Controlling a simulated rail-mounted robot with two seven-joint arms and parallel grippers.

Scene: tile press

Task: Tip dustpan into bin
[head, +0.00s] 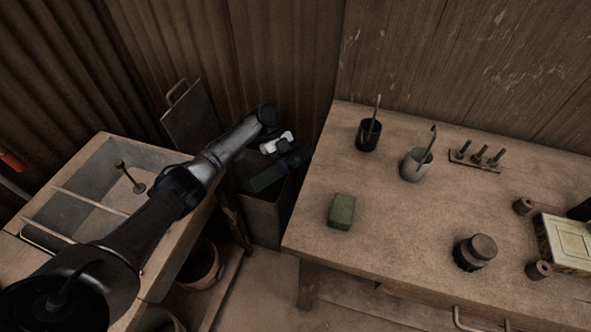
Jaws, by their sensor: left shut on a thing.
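My left gripper (291,160) is at the end of the arm reaching in from the lower left. It is shut, over the gap between the two benches. A dark green piece (264,181), which looks like the dustpan, is at the gripper, over the mouth of the bin. The gripper's grasp on it is partly hidden and dark. The bin (262,222) is a tall grey box standing between the benches. Its contents cannot be seen. My right gripper is out of view.
The right bench (400,230) holds a green block (341,211), a black cup (368,136), a grey cup (415,165) and a dark jar (476,252). A panel with a handle (192,118) stands behind the bin. A bucket (200,265) sits below the left bench.

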